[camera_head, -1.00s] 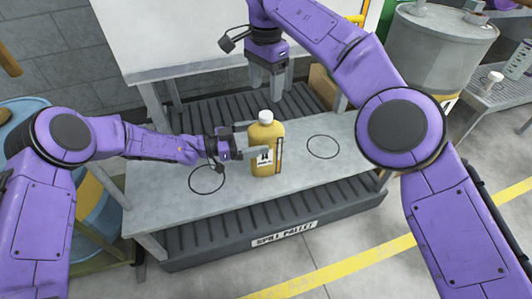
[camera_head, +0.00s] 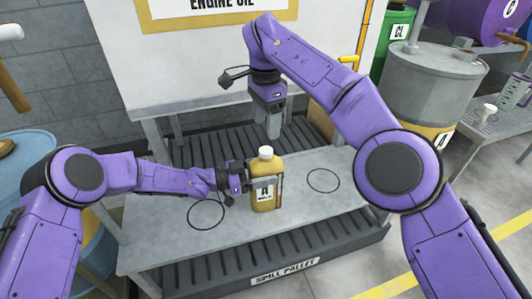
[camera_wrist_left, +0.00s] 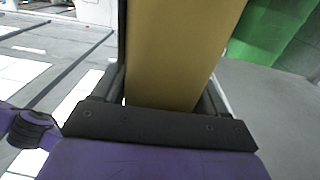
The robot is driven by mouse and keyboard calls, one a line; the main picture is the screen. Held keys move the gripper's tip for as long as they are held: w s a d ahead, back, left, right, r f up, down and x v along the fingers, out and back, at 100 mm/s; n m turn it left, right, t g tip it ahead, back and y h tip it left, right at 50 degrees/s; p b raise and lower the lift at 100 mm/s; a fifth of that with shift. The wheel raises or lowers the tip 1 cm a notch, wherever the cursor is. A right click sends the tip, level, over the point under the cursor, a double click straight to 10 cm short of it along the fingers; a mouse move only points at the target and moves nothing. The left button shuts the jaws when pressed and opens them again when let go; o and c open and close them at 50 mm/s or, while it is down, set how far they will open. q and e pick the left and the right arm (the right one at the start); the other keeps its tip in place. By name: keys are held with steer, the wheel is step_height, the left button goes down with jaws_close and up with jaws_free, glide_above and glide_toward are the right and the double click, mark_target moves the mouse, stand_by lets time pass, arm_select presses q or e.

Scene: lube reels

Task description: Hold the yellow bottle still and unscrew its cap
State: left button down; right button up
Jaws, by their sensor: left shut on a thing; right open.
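The yellow bottle (camera_head: 266,197) stands upright on the grey bench, with a white cap (camera_head: 265,152) on top and a white label marked A on its front. My left gripper (camera_head: 262,185) is shut around the bottle's body from the left. In the left wrist view the bottle (camera_wrist_left: 178,50) fills the space between the fingers. My right gripper (camera_head: 273,124) points down above and slightly behind the cap, apart from it. It is open and empty, though the gap between its fingers is hard to make out.
The grey bench (camera_head: 160,225) has two black circles, one on each side of the bottle, both empty. A ribbed spill pallet (camera_head: 330,243) lies below and behind. A white board (camera_head: 195,65) stands at the back. A grey drum (camera_head: 433,85) stands at right.

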mark_target(266, 150)
steer(key=m, duration=2.1)
steer(key=shift+m, duration=0.3)
steer(key=m, duration=2)
steer(key=shift+f+m, duration=0.15)
steer(key=shift+m, duration=0.15)
step_height(266, 150, down, 8)
steer(key=shift+r, duration=0.1)
steer(key=shift+c, duration=0.3)
